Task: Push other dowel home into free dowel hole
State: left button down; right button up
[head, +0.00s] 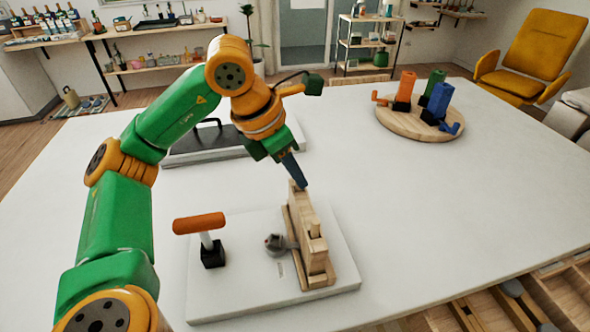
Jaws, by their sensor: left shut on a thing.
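A light wooden block (304,240) stands upright on a white board on the table. My left gripper (301,182) reaches down from behind to the block's far top end. Its dark fingers are shut on a light wooden dowel (293,187) there. The fingers partly hide this dowel, and I cannot tell how deep it sits. The dowel holes are not visible from here. My right gripper is not in view.
On the white board (230,300), a grey round-headed clamp part (275,243) touches the block's left side, and an orange-handled tool (205,235) stands left of it. A dark lidded tray (220,143) lies behind. A round wooden board (395,122) holds coloured pieces. The table's right side is clear.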

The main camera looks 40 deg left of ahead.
pick_arm(q)
jog(key=shift+f, duration=0.2)
jog(key=c, duration=0.8)
grip_release()
jog(key=shift+r, duration=0.1)
jog(key=p+v, duration=0.1)
jog(key=v, duration=0.6)
